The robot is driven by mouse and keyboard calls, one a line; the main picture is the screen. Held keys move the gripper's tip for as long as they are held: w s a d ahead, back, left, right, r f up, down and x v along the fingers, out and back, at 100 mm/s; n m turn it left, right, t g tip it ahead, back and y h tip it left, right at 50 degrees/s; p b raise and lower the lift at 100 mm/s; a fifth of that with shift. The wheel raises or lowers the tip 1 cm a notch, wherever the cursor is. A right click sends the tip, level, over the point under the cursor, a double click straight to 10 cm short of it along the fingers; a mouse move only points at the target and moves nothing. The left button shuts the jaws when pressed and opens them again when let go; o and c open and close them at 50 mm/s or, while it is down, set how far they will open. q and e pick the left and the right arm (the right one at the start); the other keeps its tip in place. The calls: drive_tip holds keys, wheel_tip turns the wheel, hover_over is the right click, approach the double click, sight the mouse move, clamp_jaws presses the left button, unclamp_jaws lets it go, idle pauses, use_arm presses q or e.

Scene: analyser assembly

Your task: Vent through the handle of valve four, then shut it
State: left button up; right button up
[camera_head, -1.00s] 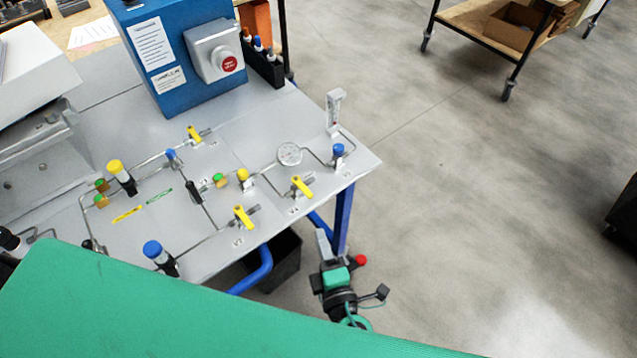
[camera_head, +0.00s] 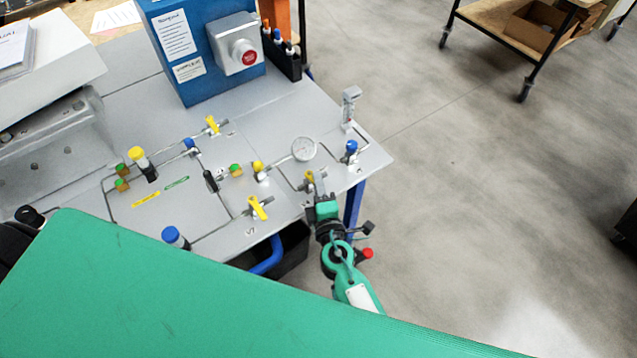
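Valve four has a yellow handle (camera_head: 309,176) near the front right edge of the grey panel (camera_head: 225,150). Only the handle's upper end shows; the rest, and its label, are hidden behind my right gripper (camera_head: 313,189). My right gripper reaches up from the front edge, its fingertips at the handle. They look close around or against it, but I cannot tell whether they grip it. My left gripper is not in view.
Another yellow-handled valve (camera_head: 257,208) stands just left. A round gauge (camera_head: 304,148), a blue-capped fitting (camera_head: 351,148) and a clear flowmeter (camera_head: 350,103) stand behind and right. Thin tubes join them. My green body covers the lower left. Open floor lies right.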

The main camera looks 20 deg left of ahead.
drive_tip(key=shift+c, duration=0.5)
clamp_jaws()
